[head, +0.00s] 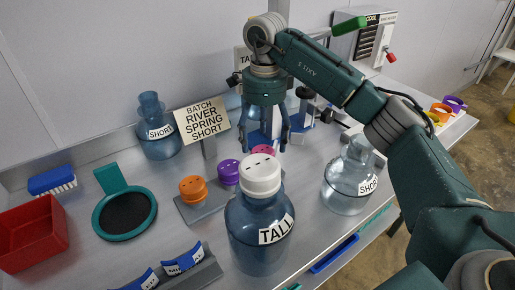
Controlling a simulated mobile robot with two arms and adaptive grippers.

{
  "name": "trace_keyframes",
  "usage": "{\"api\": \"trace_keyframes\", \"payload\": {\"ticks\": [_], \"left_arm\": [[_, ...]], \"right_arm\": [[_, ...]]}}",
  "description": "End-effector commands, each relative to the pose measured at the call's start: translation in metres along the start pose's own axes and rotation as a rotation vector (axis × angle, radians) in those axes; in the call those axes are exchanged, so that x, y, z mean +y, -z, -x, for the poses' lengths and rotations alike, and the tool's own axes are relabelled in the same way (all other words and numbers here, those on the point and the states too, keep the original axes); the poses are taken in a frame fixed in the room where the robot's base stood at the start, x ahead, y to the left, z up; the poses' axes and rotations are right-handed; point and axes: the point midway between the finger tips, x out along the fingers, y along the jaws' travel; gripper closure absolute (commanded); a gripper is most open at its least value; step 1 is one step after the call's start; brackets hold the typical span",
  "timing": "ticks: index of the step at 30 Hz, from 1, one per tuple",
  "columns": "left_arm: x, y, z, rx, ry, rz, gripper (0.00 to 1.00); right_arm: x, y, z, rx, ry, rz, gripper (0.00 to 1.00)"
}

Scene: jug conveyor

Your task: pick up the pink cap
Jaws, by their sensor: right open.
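The pink cap (264,149) shows only in part, behind the white cap (260,173) of the blue jug labelled TALL (262,232). It is at the far end of a row with a purple cap (229,170) and an orange cap (192,189). My right gripper (265,143) points down, open, with its fingers spread above or around the pink cap. I cannot tell whether the fingers touch it. My left gripper is not in view.
A sign (203,117) stands left of my gripper. A blue SHORT jug (158,133) is at the back left, and a clear SHORT jug (348,184) is at the right. A red bin (33,236) and a round teal-rimmed pad (125,212) are at the left.

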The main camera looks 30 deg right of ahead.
Motion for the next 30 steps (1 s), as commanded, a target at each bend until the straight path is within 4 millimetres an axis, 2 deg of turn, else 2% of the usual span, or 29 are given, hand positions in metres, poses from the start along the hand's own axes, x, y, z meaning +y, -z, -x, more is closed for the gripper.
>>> {"api": "trace_keyframes", "payload": {"ticks": [8, 12, 20, 21, 26, 30], "left_arm": [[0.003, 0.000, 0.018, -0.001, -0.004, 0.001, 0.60], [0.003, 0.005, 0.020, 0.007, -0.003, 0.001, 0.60], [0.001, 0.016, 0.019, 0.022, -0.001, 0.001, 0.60], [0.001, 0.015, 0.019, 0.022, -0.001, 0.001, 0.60], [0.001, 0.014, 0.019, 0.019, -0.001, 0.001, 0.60], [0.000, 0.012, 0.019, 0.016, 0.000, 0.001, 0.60]], "right_arm": [[-0.001, -0.005, -0.035, 0.003, -0.004, 0.000, 0.26], [-0.002, -0.005, -0.052, 0.001, -0.001, 0.000, 0.26], [-0.002, -0.005, -0.058, 0.000, 0.001, 0.000, 0.26], [-0.002, -0.005, -0.058, 0.000, 0.001, 0.000, 0.28], [-0.002, -0.006, -0.057, 0.000, 0.001, 0.000, 0.60], [-0.002, -0.006, -0.057, 0.000, 0.001, 0.000, 0.61]]}}
